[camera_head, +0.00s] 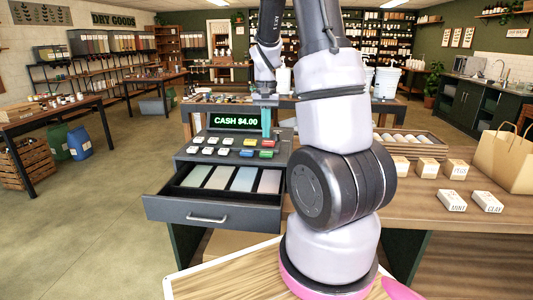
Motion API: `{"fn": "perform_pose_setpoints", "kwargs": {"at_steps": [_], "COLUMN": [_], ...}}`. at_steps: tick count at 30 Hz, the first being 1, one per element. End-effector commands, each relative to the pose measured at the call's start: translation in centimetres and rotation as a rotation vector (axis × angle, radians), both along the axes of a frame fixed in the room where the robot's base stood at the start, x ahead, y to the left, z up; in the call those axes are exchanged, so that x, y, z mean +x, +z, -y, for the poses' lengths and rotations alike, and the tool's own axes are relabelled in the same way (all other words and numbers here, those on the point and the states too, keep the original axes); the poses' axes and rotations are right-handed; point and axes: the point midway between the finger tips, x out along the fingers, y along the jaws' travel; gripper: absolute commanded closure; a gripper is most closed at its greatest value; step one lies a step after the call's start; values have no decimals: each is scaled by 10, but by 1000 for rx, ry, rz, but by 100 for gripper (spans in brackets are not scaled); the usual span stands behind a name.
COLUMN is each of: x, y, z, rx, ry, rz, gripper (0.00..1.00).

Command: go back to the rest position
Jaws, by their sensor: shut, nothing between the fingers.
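My arm rises from its base in the front middle and bends down again towards the counter. My gripper (267,131) points down with its teal fingers together and nothing visible between them. It appears over or just behind the right end of the cash register's display; I cannot tell the exact gap. The cash register (228,149) has coloured keys and a lit display (234,120) reading "CASH $4.00". Its drawer (211,216) is pulled out, with several notes (220,178) lying in compartments.
A paper bag (507,155) and several small labelled boxes (456,168) stand on the wooden counter (450,220) at right. A tray (415,144) of rolls is behind them. The floor at left is open.

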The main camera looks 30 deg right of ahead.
Motion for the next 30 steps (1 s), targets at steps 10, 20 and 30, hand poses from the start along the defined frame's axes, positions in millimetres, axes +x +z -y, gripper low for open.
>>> {"fn": "perform_pose_setpoints", "kwargs": {"at_steps": [10, 20, 30], "x": [0, 0, -30], "y": [12, 12, 83], "z": [0, 0, -36], "rx": [0, 0, 52], "ry": [0, -1, 40], "rz": [0, 0, 155], "gripper": [100, 100, 100]}}
